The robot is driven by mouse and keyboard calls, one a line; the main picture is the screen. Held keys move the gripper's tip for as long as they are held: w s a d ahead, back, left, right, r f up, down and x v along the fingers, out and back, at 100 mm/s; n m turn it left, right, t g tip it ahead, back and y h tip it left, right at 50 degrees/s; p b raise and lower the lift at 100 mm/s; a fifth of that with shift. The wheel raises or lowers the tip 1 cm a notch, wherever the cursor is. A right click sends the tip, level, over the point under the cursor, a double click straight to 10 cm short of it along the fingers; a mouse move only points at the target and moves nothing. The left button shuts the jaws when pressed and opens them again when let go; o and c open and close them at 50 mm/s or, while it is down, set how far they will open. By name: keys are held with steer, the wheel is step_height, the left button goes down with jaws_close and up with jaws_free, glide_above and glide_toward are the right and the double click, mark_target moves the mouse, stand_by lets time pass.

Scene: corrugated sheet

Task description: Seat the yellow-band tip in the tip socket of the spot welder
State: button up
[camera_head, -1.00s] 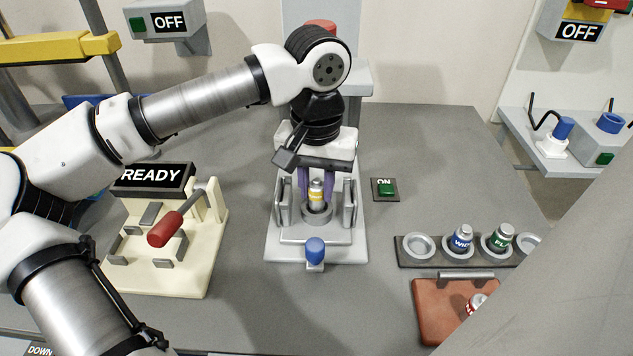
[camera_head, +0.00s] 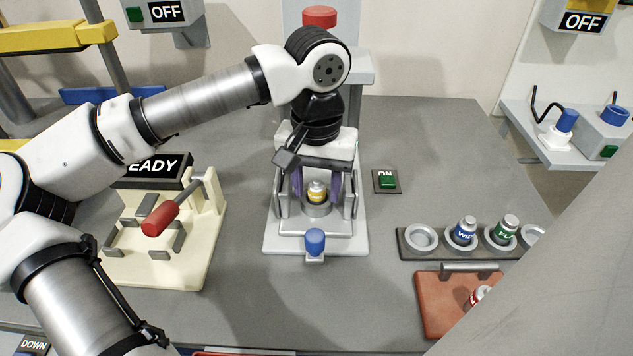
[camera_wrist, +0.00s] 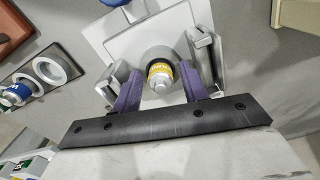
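The yellow-band tip (camera_head: 317,190) stands upright in the round grey tip socket (camera_head: 317,210) of the spot welder (camera_head: 275,240). Its lower part is hidden inside the socket ring. The wrist view shows the tip (camera_wrist: 160,75) from above, with its silver end and yellow band inside the ring. My gripper (camera_head: 316,186) is directly above the socket, with one purple finger on each side of the tip. The fingers are apart, with a small gap to the tip on both sides; the wrist view also shows my gripper (camera_wrist: 160,88) open around it.
Grey uprights flank the socket closely on both sides. A blue knob (camera_head: 315,242) is at the welder's front. A green ON button (camera_head: 388,180) lies to the right. A rack (camera_head: 408,256) holds blue and green tips. A cream fixture (camera_head: 190,270) with a red handle stands left.

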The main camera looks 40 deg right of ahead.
mark_target(317, 182)
steer(key=shift+o, duration=0.3)
steer(key=shift+r, duration=0.1)
step_height(317, 182, up, 14)
steer(key=shift+p, duration=0.45)
steer(key=shift+f, duration=0.2)
